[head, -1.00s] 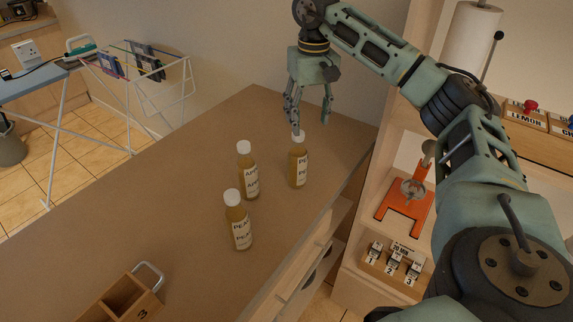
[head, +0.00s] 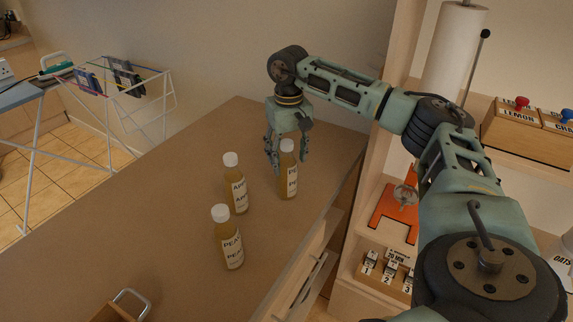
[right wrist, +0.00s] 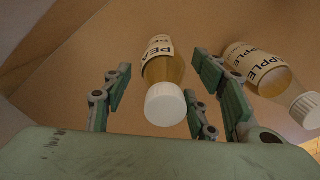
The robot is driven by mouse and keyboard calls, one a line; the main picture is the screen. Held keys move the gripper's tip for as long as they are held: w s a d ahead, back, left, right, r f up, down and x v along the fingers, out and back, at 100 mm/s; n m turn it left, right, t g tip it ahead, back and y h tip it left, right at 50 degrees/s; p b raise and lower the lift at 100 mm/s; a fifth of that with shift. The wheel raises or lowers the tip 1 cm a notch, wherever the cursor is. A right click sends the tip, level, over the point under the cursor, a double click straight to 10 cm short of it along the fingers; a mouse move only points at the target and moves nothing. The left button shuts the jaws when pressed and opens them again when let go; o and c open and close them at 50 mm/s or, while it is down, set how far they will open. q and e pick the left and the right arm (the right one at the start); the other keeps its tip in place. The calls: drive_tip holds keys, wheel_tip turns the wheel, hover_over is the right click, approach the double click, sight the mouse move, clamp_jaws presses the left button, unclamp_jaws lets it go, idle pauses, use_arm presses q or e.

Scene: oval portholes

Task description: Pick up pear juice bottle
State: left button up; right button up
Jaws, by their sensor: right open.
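Three amber bottles with white caps stand upright on the brown counter (head: 150,215). The back right bottle (head: 290,184) has a label starting "PE"; in the right wrist view this bottle (right wrist: 162,66) reads "PEA", the rest turned away. The front bottle (head: 229,240) also has a label starting "PEA"; I cannot tell which is pear. The apple bottle (head: 236,184) stands between them at the left, and also shows in the right wrist view (right wrist: 270,75). My right gripper (head: 288,160) points down, open, its fingers around the back right bottle's upper part without closing. My left gripper is out of view.
A wooden holder with a metal handle (head: 131,297) is at the counter's front. Drawers are below its right edge. Shelves at the right hold an orange stand (head: 388,220) and numbered blocks (head: 385,268). The counter's left side is clear.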

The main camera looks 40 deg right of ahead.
drive_tip(key=shift+f, duration=0.4)
drive_tip(key=shift+s, duration=0.1)
drive_tip(key=shift+c, duration=0.3)
clamp_jaws()
drive_tip(key=shift+r, duration=0.1)
